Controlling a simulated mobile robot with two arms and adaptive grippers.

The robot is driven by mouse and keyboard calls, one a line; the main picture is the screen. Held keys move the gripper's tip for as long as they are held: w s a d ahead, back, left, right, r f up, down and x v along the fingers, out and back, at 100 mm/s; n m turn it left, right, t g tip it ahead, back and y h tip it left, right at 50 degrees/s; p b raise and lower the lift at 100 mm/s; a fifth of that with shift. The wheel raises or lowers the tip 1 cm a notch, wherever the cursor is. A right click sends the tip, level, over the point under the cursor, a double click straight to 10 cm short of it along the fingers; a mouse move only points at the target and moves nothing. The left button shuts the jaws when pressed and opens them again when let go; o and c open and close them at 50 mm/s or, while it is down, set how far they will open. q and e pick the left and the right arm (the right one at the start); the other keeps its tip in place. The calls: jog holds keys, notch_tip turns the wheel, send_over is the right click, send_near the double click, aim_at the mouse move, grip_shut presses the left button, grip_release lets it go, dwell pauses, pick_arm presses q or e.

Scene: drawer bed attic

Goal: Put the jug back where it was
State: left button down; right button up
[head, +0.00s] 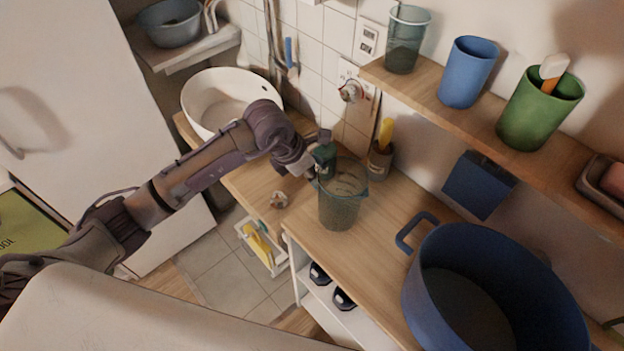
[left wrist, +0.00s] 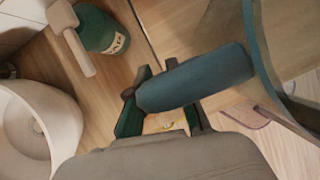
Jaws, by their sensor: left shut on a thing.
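The jug (head: 341,207) is a see-through grey-green vessel above the wooden counter, left of the big blue pot. It looks roughly upright; I cannot tell whether its base touches the counter. My left gripper (head: 312,172) reaches in from the left and is shut on the jug's handle. In the left wrist view the blue-grey handle (left wrist: 205,80) lies between the fingers of the left gripper (left wrist: 163,105), and part of the jug's wall (left wrist: 262,50) shows at the right. My right gripper is not in view.
A dark green soap bottle (head: 325,158) stands close behind the gripper; it also shows in the left wrist view (left wrist: 103,30). A white basin (head: 205,100) is at the left. The blue pot (head: 485,235) fills the right. A shelf (head: 430,92) with cups overhangs the counter.

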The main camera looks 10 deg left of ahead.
pick_arm(q)
notch_tip(320, 180, down, 2)
jog(key=shift+f, duration=0.4)
jog(key=c, duration=1.1)
grip_release()
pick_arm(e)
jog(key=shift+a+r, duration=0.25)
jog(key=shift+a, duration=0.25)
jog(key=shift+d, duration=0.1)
pick_arm(q)
jog(key=b+v, duration=0.1)
jog(key=v, duration=1.1)
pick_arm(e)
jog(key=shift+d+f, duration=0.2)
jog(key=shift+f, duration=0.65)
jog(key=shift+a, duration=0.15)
